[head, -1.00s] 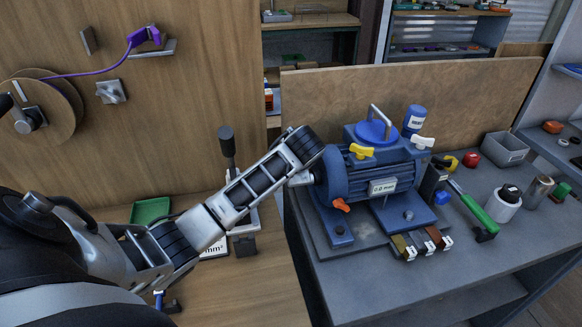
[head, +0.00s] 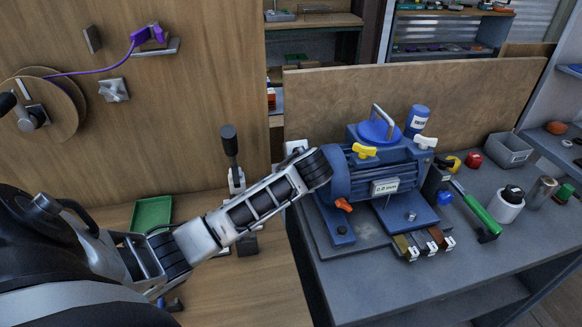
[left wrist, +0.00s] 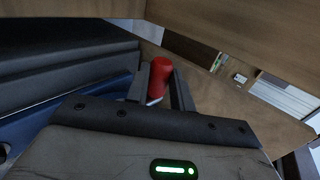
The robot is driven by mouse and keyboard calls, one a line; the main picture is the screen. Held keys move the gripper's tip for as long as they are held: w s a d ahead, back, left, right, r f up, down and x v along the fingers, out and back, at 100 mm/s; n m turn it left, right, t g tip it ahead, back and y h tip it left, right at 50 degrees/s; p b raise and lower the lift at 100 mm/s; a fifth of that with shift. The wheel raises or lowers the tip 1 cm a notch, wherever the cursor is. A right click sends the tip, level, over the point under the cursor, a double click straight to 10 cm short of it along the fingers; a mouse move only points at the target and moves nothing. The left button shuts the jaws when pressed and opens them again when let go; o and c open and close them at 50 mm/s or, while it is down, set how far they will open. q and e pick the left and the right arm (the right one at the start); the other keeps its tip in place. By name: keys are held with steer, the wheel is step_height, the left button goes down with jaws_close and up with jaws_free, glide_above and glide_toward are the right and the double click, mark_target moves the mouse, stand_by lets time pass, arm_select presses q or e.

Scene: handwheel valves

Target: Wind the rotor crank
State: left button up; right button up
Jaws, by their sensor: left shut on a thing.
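The blue motor unit (head: 375,180) stands on the grey bench. A small display plate (head: 384,186) on its side carries a reading in mm. My left arm reaches its left end, and my left gripper is mostly hidden behind my wrist in the head view. In the left wrist view, my left gripper (left wrist: 159,82) is shut on a red upright crank handle (left wrist: 161,67), with a finger on each side. The rest of the crank is hidden. My right gripper is not in view.
Yellow levers (head: 364,151) and an orange knob (head: 344,205) stick out of the motor unit. A black-knobbed lever (head: 230,146) stands near my forearm. A green tray (head: 151,213) lies on the wooden bench. A plywood board (head: 450,95) rises behind the motor.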

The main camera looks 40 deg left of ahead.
arm_select(q)
steer(key=t+y+b, duration=0.1)
steer(key=y+b, duration=0.1)
steer(key=s+d+r+t+y+b, duration=0.1)
steer(key=t+y+b, duration=0.1)
steer(key=b, duration=0.1)
steer(key=t+y+b, duration=0.2)
steer(key=shift+s+d+r, duration=0.15)
steer(key=shift+d, duration=0.2)
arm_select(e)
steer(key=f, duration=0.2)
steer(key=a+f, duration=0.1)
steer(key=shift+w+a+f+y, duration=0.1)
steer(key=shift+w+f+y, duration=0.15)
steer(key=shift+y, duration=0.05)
arm_select(q)
steer(key=shift+r+b, duration=0.1)
steer(key=shift+b, duration=0.25)
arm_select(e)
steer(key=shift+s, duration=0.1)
arm_select(q)
steer(key=shift+y, duration=0.3)
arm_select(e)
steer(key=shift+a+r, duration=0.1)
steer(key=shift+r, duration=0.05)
arm_select(q)
steer(key=o, duration=1)
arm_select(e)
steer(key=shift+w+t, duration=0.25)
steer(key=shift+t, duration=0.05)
